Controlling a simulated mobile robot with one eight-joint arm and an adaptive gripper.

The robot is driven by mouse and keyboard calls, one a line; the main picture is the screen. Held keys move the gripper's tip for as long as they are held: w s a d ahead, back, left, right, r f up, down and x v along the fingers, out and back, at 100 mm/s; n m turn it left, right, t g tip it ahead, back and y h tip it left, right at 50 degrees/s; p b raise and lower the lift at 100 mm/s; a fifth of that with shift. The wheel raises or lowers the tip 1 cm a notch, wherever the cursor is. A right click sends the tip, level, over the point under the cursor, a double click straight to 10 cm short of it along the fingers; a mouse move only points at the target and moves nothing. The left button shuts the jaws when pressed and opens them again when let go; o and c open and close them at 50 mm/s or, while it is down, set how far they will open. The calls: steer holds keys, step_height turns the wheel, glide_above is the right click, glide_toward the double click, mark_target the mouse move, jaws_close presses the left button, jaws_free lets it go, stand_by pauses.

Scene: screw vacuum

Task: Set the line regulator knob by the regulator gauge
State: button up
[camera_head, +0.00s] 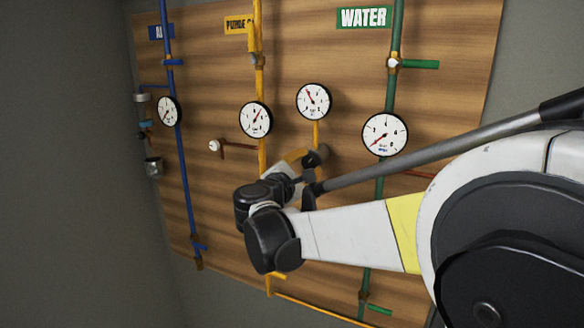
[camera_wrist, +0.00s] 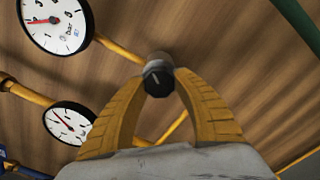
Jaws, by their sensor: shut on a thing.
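The line regulator knob (camera_wrist: 158,79) is a small dark knob with a pale pointer mark, on a stubby fitting at the board. My gripper (camera_wrist: 160,84) is shut on it, one yellow finger on each side. In the head view, the dark fitting (camera_head: 317,157) shows beside my gripper (camera_head: 304,160), but my wrist hides part of it. A round white gauge (camera_head: 313,101) stands just above on a yellow pipe, its needle pointing up and left. I take it as the regulator gauge. In the wrist view, the gauge joined by a yellow pipe (camera_wrist: 55,22) is cut off at the top left.
More gauges hang on the blue line (camera_head: 169,111), the yellow line (camera_head: 256,119) and the green water line (camera_head: 385,134). A green valve handle (camera_head: 420,64) juts out at upper right. Pipes run close around my wrist.

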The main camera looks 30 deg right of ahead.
steer(key=shift+m, duration=0.8)
steer(key=o, duration=1.2)
steer(key=shift+c, duration=0.2)
steer(key=v, duration=1.2)
